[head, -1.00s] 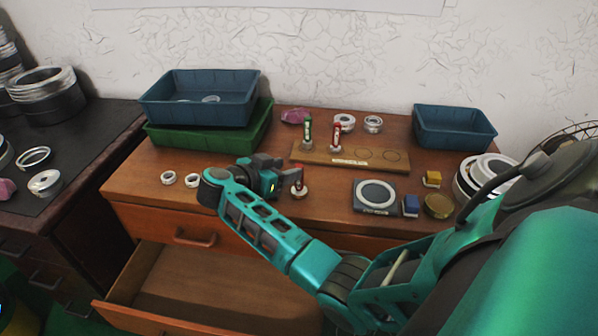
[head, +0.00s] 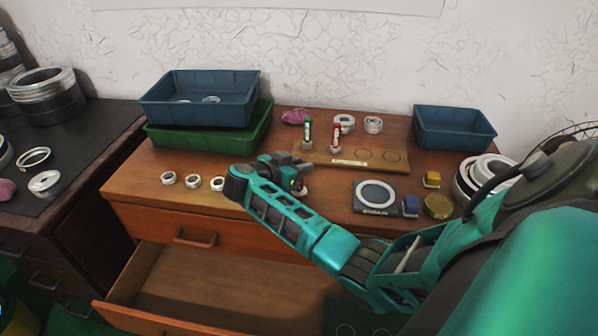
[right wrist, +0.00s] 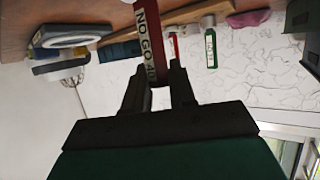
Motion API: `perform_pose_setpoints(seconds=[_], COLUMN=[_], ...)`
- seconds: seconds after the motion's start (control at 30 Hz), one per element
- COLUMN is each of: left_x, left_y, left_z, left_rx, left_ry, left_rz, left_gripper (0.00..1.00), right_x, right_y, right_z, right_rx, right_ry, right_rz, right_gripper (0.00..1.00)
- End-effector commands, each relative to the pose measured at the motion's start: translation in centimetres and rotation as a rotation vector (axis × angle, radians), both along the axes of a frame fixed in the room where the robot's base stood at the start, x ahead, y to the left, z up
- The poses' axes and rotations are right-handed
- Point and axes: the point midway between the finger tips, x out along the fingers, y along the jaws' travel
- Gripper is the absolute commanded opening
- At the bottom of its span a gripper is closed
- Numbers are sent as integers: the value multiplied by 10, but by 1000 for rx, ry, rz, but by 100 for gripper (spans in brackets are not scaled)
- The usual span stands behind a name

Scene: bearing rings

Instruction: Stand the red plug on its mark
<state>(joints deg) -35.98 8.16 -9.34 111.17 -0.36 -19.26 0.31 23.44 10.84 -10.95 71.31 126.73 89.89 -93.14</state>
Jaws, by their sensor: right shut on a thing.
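My right gripper (head: 299,174) is shut on a red plug (right wrist: 149,45), whose white label in the right wrist view reads "NO GO" and a partly hidden number. In the head view my gripper hides most of this plug; it is at the front of the tabletop, and I cannot tell whether it touches the wood. A green plug (head: 307,133) and another red plug (head: 336,136) stand upright on the board's left part. My left gripper is not in view.
Several pale rings (head: 168,178) lie left of my gripper. A dark pad with a ring (head: 374,194), a blue block (head: 410,205) and a brass disc (head: 438,206) are to the right. Blue bins (head: 455,128) stand at the back. A drawer (head: 220,285) is open below.

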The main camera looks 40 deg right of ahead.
Motion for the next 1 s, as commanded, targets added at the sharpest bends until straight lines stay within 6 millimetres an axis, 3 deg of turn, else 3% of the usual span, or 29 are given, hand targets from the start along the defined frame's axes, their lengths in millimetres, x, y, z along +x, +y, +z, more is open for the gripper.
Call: perform_pose_setpoints(seconds=[0.2,1.0], left_x=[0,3], left_y=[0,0], left_z=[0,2], left_rx=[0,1], left_ry=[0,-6], left_rz=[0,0], left_gripper=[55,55], right_x=[0,0], right_y=[0,0], right_z=[0,0], right_rx=[0,1], right_ry=[0,1], right_rz=[0,0], right_gripper=[0,0])
